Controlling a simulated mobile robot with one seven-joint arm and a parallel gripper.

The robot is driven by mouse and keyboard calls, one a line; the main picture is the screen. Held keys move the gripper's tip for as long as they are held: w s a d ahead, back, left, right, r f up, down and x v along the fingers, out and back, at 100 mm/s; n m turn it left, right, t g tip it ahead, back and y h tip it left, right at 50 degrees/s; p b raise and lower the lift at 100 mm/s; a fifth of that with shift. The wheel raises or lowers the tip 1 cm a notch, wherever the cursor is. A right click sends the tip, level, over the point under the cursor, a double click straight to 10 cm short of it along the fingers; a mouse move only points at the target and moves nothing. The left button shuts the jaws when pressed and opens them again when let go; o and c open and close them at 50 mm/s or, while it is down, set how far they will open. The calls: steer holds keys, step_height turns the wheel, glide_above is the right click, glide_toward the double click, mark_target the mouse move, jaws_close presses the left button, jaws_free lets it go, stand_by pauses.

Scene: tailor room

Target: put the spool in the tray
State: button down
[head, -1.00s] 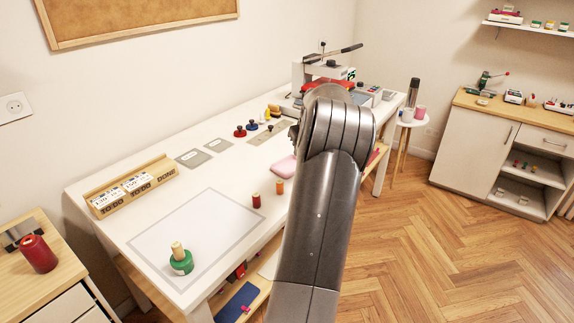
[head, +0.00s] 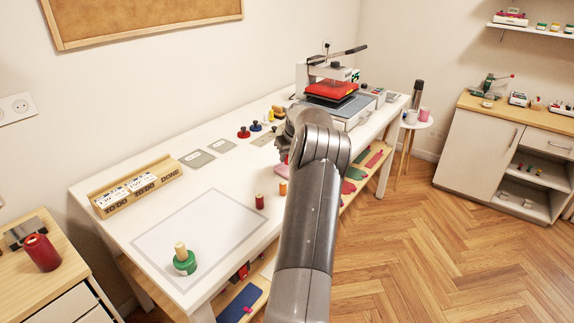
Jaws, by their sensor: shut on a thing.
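A small dark red spool (head: 260,202) stands upright on the white table (head: 232,178). An orange spool (head: 283,188) stands beside it, partly hidden by my arm. Flat grey trays (head: 197,158) lie along the middle of the table, and another (head: 221,145) lies just behind. A third flat grey piece (head: 265,139) is partly covered by the end of my arm. My arm reaches over the table's right half. Its wrist hides my gripper's fingers and anything between them. I cannot tell which spool or tray is meant.
A green stamp (head: 185,264) with a wooden handle stands on the pale mat (head: 200,225). A wooden card rack (head: 137,190) stands at the left, several small stamps (head: 243,132) at the back. A heat press (head: 340,100) stands at the far end. A pink pad (head: 281,169) is partly hidden.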

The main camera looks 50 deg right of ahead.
steer(key=shift+f, duration=1.95)
steer(key=shift+f, duration=0.15)
steer(key=c, duration=1.5)
jaws_free()
steer(key=shift+c, duration=0.2)
steer(key=v, duration=1.2)
